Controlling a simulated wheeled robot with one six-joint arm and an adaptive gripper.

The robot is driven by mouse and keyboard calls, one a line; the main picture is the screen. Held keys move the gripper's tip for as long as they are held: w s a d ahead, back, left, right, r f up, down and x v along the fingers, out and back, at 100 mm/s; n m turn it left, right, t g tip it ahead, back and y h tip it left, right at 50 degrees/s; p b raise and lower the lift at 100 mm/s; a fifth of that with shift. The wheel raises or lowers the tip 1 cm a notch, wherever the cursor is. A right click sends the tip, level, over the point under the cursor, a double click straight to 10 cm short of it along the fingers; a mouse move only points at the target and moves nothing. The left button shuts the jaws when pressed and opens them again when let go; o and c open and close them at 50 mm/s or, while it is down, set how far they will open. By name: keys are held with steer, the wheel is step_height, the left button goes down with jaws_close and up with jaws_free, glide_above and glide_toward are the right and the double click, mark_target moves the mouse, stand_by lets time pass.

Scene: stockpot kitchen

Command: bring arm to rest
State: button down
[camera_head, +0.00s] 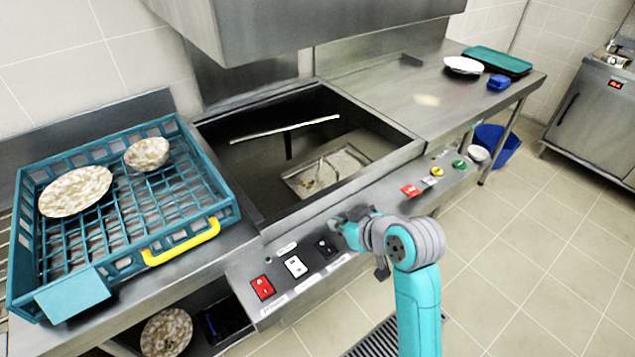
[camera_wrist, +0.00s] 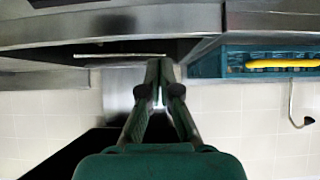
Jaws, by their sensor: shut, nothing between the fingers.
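My arm is teal and grey and stands at the front of the steel dishwashing counter in the head view. My gripper (camera_head: 345,222) is near the front control panel (camera_head: 325,250), close to a black switch. The arm and the wrist hide part of the panel. In the wrist view my gripper (camera_wrist: 160,68) has its fingers together with nothing between them, and the picture is upside down.
A teal dish rack (camera_head: 135,262) with a yellow handle holds a speckled plate (camera_head: 75,190) and bowl (camera_head: 147,153). An open sink basin (camera_head: 250,170) lies behind the panel. A white plate (camera_head: 463,65) and teal tray (camera_head: 497,60) stand far right.

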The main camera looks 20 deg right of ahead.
steer(key=shift+f, duration=0.1)
steer(key=s+f+m+t+h, duration=0.2)
steer(key=s+f+m, duration=0.1)
steer(key=s+f, duration=1.2)
steer(key=s+r+t, duration=0.1)
steer(key=s+r, duration=0.2)
steer(key=s, duration=0.5)
steer(key=s+r+t, duration=0.1)
steer(key=s+r, duration=0.1)
steer(key=s, duration=0.6)
steer(key=s+r+t+h, duration=0.1)
steer(key=s+r, duration=0.2)
steer(key=s, duration=0.6)
steer(key=shift+a+r+m, duration=0.3)
steer(key=shift+a, duration=0.1)
